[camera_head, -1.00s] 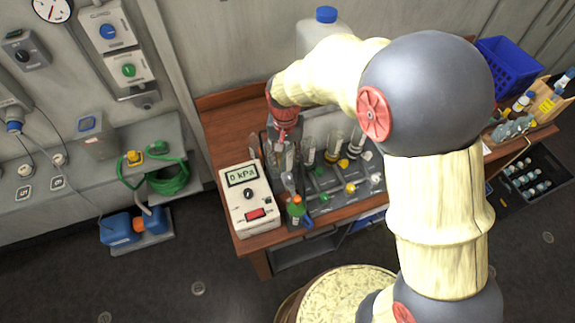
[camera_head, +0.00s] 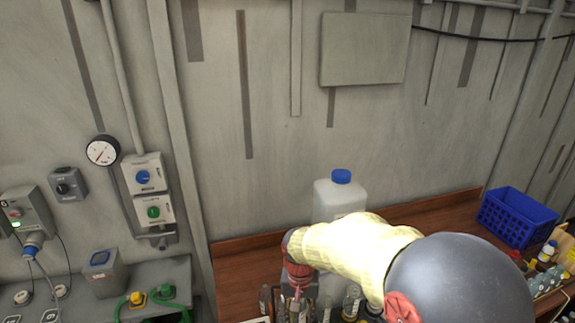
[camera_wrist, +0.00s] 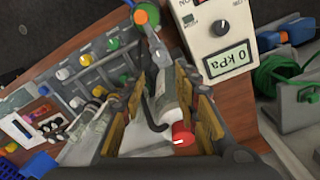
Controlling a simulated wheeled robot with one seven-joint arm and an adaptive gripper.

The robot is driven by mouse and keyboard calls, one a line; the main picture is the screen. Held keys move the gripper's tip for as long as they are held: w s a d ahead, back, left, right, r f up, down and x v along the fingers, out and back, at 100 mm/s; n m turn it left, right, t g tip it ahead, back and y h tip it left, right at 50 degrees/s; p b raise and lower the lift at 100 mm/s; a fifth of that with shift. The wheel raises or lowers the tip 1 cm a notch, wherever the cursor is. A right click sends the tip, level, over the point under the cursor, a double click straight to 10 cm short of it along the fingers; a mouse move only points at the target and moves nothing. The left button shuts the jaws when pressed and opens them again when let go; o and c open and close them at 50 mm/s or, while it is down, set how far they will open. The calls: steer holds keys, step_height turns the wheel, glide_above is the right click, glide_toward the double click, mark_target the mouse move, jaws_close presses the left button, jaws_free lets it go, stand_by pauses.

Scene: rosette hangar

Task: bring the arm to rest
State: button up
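My arm reaches over the bench from the lower right in the head view. My gripper (camera_head: 296,303) points down among glassware at the bottom of that view, its fingertips hard to make out. In the wrist view my gripper (camera_wrist: 164,92) has its yellow-padded fingers apart. A clear and grey tube-like thing with a red end (camera_wrist: 182,134) shows between them, with gaps at its sides. I cannot tell whether it touches a finger.
The white meter (camera_wrist: 218,30) reading 0 kPa stands close beside my gripper. A rack with coloured caps (camera_wrist: 88,72) is on the other side. A white jug (camera_head: 338,198) and a blue basket (camera_head: 516,216) stand behind on the wooden bench (camera_head: 232,278).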

steer(key=s+d+r+t+b, duration=0.3)
steer(key=s+d+b, duration=0.4)
steer(key=s, duration=0.3)
steer(key=s+d+r+n+t+b, duration=0.1)
steer(key=s+d+r+t+b, duration=0.1)
steer(key=s+d+b, duration=0.6)
steer(key=s, duration=0.2)
steer(key=shift+s+r+n+t, duration=0.3)
steer(key=shift+r+t, duration=0.1)
steer(key=shift+o, duration=0.4)
stand_by(0.6)
